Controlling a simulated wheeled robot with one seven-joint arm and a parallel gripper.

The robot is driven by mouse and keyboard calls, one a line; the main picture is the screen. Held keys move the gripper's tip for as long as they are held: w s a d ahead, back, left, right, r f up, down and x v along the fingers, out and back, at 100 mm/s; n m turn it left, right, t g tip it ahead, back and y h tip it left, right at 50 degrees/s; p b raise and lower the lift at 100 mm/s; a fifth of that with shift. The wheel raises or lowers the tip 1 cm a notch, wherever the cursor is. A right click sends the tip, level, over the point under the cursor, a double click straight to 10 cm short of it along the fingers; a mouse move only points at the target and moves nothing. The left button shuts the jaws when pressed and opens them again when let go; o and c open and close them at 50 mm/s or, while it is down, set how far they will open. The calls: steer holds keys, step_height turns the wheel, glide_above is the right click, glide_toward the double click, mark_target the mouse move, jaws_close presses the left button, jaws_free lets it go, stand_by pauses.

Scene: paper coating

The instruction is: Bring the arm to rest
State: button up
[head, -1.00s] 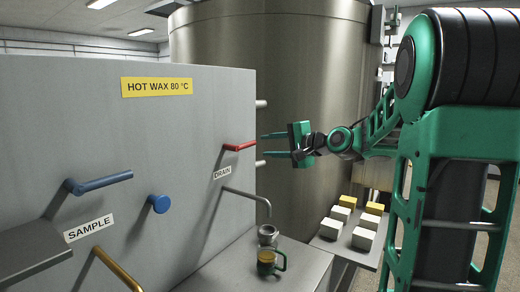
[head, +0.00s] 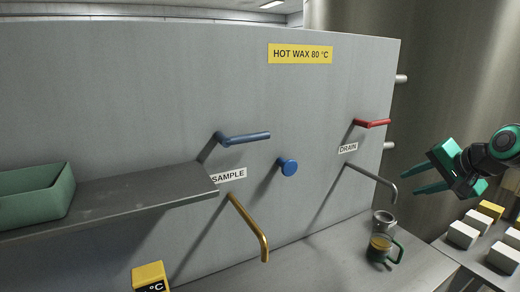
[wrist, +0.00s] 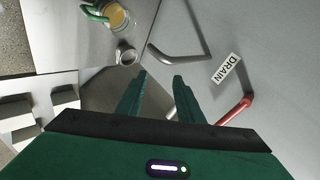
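My gripper (head: 418,179) is at the right of the head view, to the right of the grey panel's edge. Its two green fingers are apart with nothing between them, and it touches nothing that I can see. In the wrist view the open fingers (wrist: 158,92) point toward the grey drain spout (wrist: 180,54) and the bench. The red drain handle (head: 371,123) is to the left of and above my gripper, and the DRAIN label (head: 348,148) is under it. Only the outer part of my arm shows at the right edge.
A glass mug (head: 381,246) with amber liquid and a small metal cup (head: 383,222) stand on the bench. White and yellow blocks (head: 463,234) lie on a side table. A blue handle (head: 245,138), blue knob (head: 288,167) and brass spout (head: 248,228) project from the panel (head: 130,90).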

steer(key=s+f+n+g, duration=0.1)
steer(key=s+f+g, duration=0.2)
steer(key=s, duration=0.7)
steer(key=s+a+f+n+g+h, duration=0.1)
steer(key=s+f, duration=0.4)
steer(key=s, duration=0.5)
steer(key=s+f+n+g, duration=0.2)
steer(key=s+f+g, duration=0.2)
steer(key=s, duration=0.6)
steer(key=shift+a+g+h, duration=0.3)
steer(key=shift+g, duration=0.6)
steer(key=shift+w+f, duration=0.25)
steer(key=shift+w, duration=0.3)
